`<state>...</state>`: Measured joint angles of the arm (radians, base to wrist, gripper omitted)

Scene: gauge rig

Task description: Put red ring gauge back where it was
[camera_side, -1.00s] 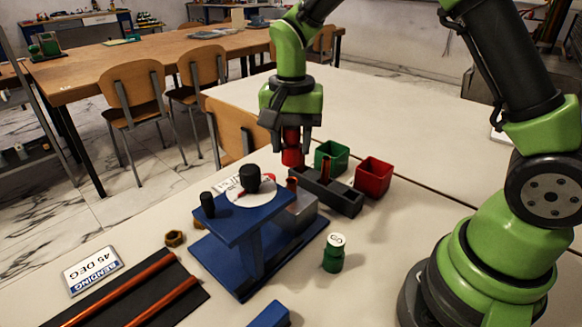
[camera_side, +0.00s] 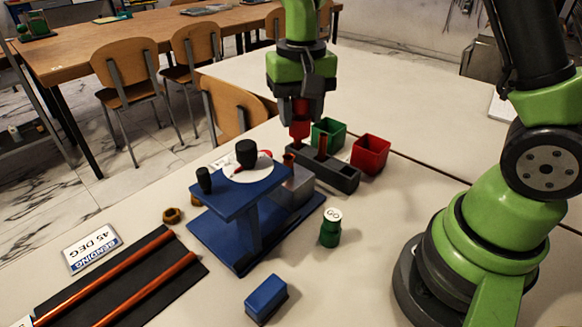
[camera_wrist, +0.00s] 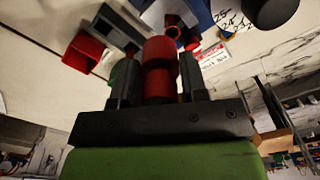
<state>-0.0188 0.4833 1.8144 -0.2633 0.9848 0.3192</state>
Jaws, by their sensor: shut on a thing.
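My gripper (camera_side: 301,112) is shut on the red ring gauge (camera_side: 300,129), a red cylinder hanging below the jaws. It stands over the left, far end of a dark grey rack (camera_side: 343,179); I cannot tell whether the gauge touches the rack. In the wrist view the red gauge (camera_wrist: 160,55) sits between the two dark fingers, and the gripper (camera_wrist: 158,75) hides part of what lies behind. The rack (camera_wrist: 120,27) shows beyond it to the left. A copper-red piece (camera_side: 322,145) stands upright in the rack.
A green bin (camera_side: 328,132) and a red bin (camera_side: 371,154) stand behind the rack. A blue stand (camera_side: 237,200) with a white dial is close on the left.

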